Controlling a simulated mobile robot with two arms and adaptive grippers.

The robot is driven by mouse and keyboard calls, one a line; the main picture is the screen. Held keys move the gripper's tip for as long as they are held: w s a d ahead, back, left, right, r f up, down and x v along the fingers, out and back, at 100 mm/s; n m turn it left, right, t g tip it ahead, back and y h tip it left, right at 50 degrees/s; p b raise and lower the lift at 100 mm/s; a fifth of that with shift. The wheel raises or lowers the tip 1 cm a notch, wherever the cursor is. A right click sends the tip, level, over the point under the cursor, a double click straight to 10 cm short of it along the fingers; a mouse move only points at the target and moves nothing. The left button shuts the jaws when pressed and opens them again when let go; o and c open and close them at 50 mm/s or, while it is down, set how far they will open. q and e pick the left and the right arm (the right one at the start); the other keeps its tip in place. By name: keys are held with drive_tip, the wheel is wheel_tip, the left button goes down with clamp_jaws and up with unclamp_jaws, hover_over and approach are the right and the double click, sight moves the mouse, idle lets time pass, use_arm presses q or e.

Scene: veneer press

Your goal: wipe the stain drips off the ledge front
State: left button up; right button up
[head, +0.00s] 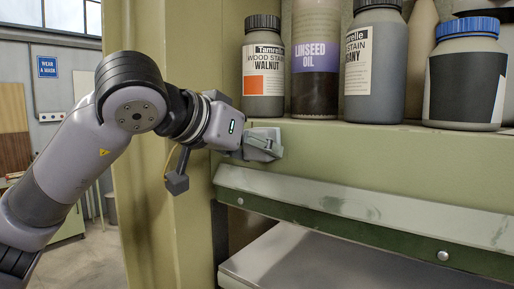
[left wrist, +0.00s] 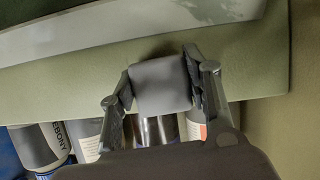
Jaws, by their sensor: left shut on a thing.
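The ledge front (head: 390,152) is a green band below the shelf of bottles, and it also shows in the left wrist view (left wrist: 60,93). I make out no clear stain drips on its visible part. My left gripper (head: 262,147) is at the left end of the ledge front. It is shut on a grey block-shaped wiper (left wrist: 160,86), which sits between both fingers in the left wrist view. The wiper is at the ledge front; whether it touches cannot be told. The fingers and wiper hide the patch behind them. My right gripper is in neither view.
On the ledge stand a walnut wood stain bottle (head: 263,70), a linseed oil bottle (head: 315,60), a mahogany stain bottle (head: 375,65) and a blue-capped jar (head: 465,80). A scuffed pale rail (head: 370,208) lies below. A green post (head: 165,210) stands left.

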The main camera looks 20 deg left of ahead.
use_arm(q)
drive_tip(key=shift+s+a, duration=0.2)
drive_tip(key=shift+s, duration=0.45)
drive_tip(key=shift+s+a+b, duration=0.2)
drive_tip(key=shift+s+a, duration=0.05)
drive_tip(key=shift+s, duration=0.45)
drive_tip(key=shift+s+a+b, duration=0.2)
drive_tip(key=shift+s+a, duration=0.1)
drive_tip(key=shift+s, duration=0.45)
drive_tip(key=shift+s+a+b, duration=0.2)
drive_tip(key=shift+s+a, duration=0.05)
drive_tip(key=shift+s, duration=0.45)
drive_tip(key=shift+s, duration=0.15)
drive_tip(key=s, duration=0.1)
drive_tip(key=s+a, duration=0.1)
drive_tip(key=shift+s, duration=0.35)
drive_tip(key=shift+w, duration=0.15)
drive_tip(key=shift+w+r+x, duration=0.1)
drive_tip(key=shift+r+x, duration=0.1)
drive_tip(key=shift+x, duration=0.95)
drive_tip(key=shift+w+r+x, duration=0.1)
drive_tip(key=shift+r+x, duration=0.05)
drive_tip(key=shift+x, duration=1.05)
drive_tip(key=shift+w+r+x, duration=0.1)
drive_tip(key=shift+r+x, duration=0.1)
drive_tip(key=shift+x, duration=0.95)
drive_tip(key=shift+w+d+p, duration=0.35)
drive_tip(key=shift+w+p, duration=0.2)
drive_tip(key=shift+w, duration=0.3)
